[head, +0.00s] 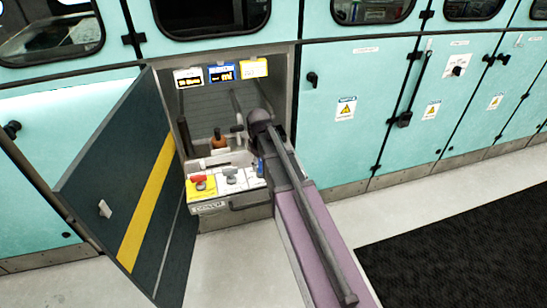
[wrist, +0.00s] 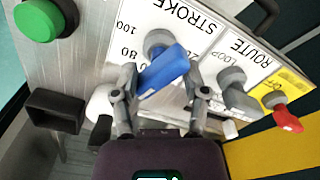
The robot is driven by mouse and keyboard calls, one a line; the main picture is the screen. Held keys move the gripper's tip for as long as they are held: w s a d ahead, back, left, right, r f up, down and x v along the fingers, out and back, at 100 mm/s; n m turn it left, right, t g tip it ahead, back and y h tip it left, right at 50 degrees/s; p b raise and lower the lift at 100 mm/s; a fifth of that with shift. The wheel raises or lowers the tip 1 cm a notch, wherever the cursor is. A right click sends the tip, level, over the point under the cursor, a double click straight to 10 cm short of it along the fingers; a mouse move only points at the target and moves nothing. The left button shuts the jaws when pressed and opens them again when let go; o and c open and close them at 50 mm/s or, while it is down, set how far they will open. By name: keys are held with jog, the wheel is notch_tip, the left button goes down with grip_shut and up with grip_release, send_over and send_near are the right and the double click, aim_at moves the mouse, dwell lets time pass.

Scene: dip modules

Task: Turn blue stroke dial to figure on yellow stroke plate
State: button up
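The blue stroke dial (wrist: 170,68) sits on a grey hub on the white panel marked STROKE (wrist: 186,14), whose lettering is upside down in the wrist view. The figures 80 and 100 show beside it; which one it points at I cannot tell. My gripper (wrist: 161,88) is open, one finger on each side of the blue handle; firm contact is not visible. In the head view the blue dial (head: 260,168) is partly hidden by my arm. The yellow plate (head: 254,67) hangs at the top of the open cabinet; its figure is too small to read.
A grey ROUTE dial (wrist: 232,85) and a red dial (wrist: 286,117) stand to the right. A green button (wrist: 38,20) and a black box-shaped part (wrist: 55,110) are at left. White (head: 188,77) and blue (head: 222,72) plates hang above. The dark cabinet door (head: 110,165) stands open at left.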

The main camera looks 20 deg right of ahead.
jog(key=n, duration=0.2)
jog(key=shift+n, duration=0.3)
notch_tip(320, 180, up, 14)
jog(key=p, duration=1.4)
jog(key=s+r+m+p, duration=0.3)
jog(key=s+m, duration=0.5)
jog(key=s, duration=0.8)
jog(key=shift+r, duration=0.2)
jog(key=o, duration=0.5)
jog(key=shift+o, duration=0.5)
jog(key=shift+w, duration=0.15)
jog(key=w+f+n+b, duration=0.3)
jog(key=w+n, duration=1.2)
jog(key=n, duration=0.2)
jog(key=shift+w+f, duration=0.2)
jog(key=shift+w, duration=0.2)
